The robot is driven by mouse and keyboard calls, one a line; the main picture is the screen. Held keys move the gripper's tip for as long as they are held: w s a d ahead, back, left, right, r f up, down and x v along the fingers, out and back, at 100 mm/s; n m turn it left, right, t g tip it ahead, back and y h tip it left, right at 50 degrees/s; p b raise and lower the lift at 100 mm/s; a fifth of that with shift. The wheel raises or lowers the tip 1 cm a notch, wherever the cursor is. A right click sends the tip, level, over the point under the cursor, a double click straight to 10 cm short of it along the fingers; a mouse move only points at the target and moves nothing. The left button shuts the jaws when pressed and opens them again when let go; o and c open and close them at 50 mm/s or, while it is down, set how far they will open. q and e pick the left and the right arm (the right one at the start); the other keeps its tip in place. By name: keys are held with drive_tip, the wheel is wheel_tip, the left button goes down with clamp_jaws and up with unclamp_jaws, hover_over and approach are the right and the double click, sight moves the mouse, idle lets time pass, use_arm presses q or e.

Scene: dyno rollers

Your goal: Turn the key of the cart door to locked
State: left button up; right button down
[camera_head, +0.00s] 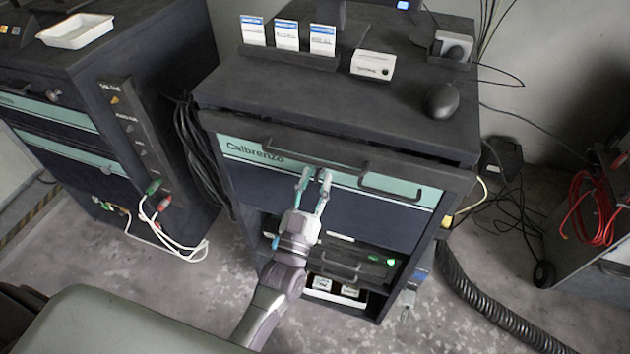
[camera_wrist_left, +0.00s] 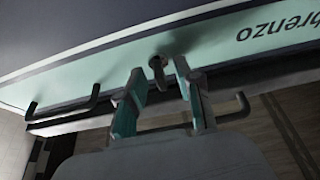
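The cart (camera_head: 330,205) is dark with a teal band lettered "Calbrenzo" across its front. In the left wrist view, a small dark key or lock knob (camera_wrist_left: 157,66) stands out from the teal band (camera_wrist_left: 95,70). My left gripper (camera_head: 315,174) is in front of this band, between two dark bar handles. Its fingers are apart, and in the left wrist view the gripper (camera_wrist_left: 156,74) has one finger on each side of the knob. I see no clear contact. The key's exact angle is hard to tell. My right gripper is not in view.
One bar handle (camera_head: 392,191) is right of the gripper. A mouse (camera_head: 441,100), a small white box (camera_head: 373,65) and label cards (camera_head: 287,35) sit on the cart top. Another dark cabinet (camera_head: 180,110) with cables stands left. A black hose (camera_head: 485,305) lies on the floor at right.

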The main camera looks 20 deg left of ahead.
use_arm(q)
drive_tip(key=v, duration=1.2)
idle(0.4)
drive_tip(key=s+f+m+g+h, duration=0.1)
drive_tip(key=s+f+g, duration=0.25)
drive_tip(key=f, duration=0.75)
drive_tip(key=s+f+m+g, duration=0.15)
drive_tip(key=f+g, duration=0.25)
drive_tip(key=f, duration=0.7)
drive_tip(key=s+f+g+h, duration=0.1)
drive_tip(key=s+f+g, duration=0.25)
drive_tip(key=f, duration=0.65)
drive_tip(key=s+a+f+g+y, duration=0.1)
drive_tip(key=s+a+f+g, duration=0.3)
drive_tip(key=s+f, duration=0.4)
drive_tip(key=s+a+f+g+y, duration=0.1)
drive_tip(key=s+a+f+g, duration=0.3)
drive_tip(key=s+f, duration=0.5)
drive_tip(key=s+g, duration=0.2)
drive_tip(key=s, duration=0.4)
drive_tip(key=shift+s+a+y, duration=0.15)
drive_tip(key=shift+s+y, duration=0.25)
